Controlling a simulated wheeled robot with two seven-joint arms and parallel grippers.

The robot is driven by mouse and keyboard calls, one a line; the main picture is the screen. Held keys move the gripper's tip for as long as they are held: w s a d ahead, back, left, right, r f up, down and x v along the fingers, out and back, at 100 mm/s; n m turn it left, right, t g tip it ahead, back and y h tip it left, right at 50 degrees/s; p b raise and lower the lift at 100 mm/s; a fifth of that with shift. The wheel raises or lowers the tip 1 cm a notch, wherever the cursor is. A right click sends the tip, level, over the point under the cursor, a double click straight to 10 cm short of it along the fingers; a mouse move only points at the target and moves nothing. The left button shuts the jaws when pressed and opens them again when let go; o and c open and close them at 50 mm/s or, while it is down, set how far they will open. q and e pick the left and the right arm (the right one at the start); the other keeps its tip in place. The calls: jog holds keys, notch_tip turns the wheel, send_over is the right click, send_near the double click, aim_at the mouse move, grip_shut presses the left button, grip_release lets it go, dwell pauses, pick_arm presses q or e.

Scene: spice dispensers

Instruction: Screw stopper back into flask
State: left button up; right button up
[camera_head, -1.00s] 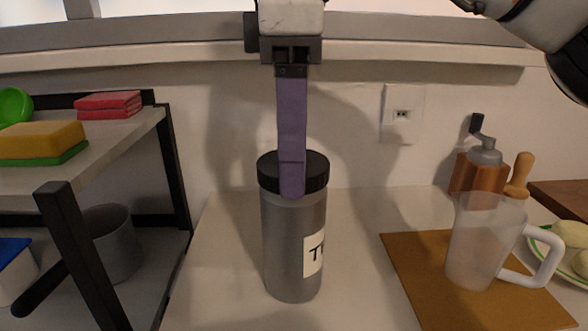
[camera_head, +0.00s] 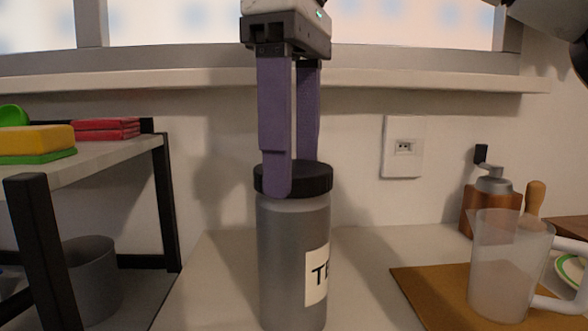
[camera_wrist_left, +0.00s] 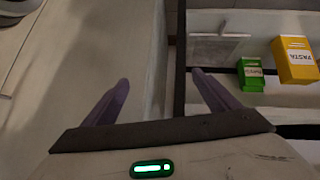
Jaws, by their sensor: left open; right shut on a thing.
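The flask is a grey cylinder (camera_head: 283,255) with a white label partly reading "TE", standing upright on the counter. Its black ridged stopper (camera_head: 316,181) sits on the flask's top, level, with no gap visible between them. My right gripper (camera_head: 292,178) comes down from above with two purple fingers. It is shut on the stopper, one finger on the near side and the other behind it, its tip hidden. My left gripper (camera_wrist_left: 160,78) shows only in the left wrist view, its purple fingers spread apart with nothing between them.
A shelf (camera_head: 120,158) with sponges stands to the left, with a grey pot (camera_head: 90,275) below. To the right, a translucent jug (camera_head: 503,270) stands on a brown board (camera_head: 425,287), with a grinder (camera_head: 488,205) behind. A wall socket (camera_head: 403,147) is behind.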

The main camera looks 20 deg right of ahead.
jog(key=shift+f+m+b, duration=0.2)
jog(key=shift+m+b, duration=0.1)
jog(key=shift+b, duration=0.15)
pick_arm(q)
jog(key=shift+d+f+m+g, duration=0.3)
jog(key=shift+d+f, duration=0.15)
jog(key=shift+f, duration=0.05)
pick_arm(e)
jog(key=shift+r, duration=0.1)
jog(key=shift+s, duration=0.1)
